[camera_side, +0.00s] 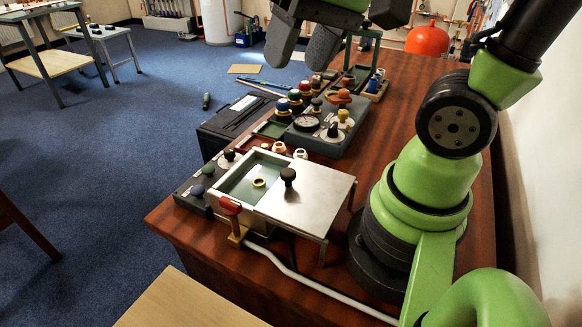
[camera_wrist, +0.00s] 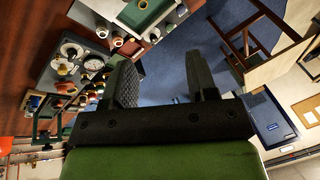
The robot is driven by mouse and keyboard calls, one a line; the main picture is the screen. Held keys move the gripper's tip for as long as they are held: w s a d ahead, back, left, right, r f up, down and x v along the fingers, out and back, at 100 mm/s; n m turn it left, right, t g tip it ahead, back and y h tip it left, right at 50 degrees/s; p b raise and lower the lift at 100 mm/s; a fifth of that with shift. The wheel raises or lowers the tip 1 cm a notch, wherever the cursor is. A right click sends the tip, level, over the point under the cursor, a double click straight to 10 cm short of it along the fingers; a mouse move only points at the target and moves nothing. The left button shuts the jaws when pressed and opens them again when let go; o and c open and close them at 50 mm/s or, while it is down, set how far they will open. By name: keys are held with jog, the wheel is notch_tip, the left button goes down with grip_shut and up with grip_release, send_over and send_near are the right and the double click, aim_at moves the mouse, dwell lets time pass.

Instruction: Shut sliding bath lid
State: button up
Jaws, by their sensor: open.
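The bath (camera_side: 223,180) is a pale open-topped box on the bench with green inside and a small yellow ring (camera_side: 259,183) in it. Its sliding lid (camera_side: 315,205) is a flat metal plate with a black knob (camera_side: 288,176). The lid lies to the right, leaving the left part of the bath uncovered. My gripper (camera_side: 304,50) is open and empty, high above the bench and well beyond the bath. In the wrist view my gripper (camera_wrist: 164,75) shows two spread fingers, and part of the bath (camera_wrist: 146,12) shows at the top edge.
A red-topped handle (camera_side: 231,207) stands at the bath's front side. A grey panel with knobs and a gauge (camera_side: 318,128) lies behind the bath. A dark strip with knobs (camera_side: 195,188) runs along its left. A white pipe (camera_side: 300,278) runs in front.

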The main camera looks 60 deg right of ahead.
aim_at(287, 171)
jog(key=w+d+f+m+g+y, duration=0.1)
jog(key=w+d+f+m+g, duration=0.3)
jog(key=f+g, duration=0.45)
jog(key=shift+n+t, duration=0.3)
jog(key=shift+t, duration=0.45)
jog(key=x, duration=0.3)
jog(key=w+x, duration=0.1)
jog(key=x, duration=0.7)
jog(key=shift+w+f, duration=0.3)
jog(key=shift+w, duration=0.1)
grip_shut()
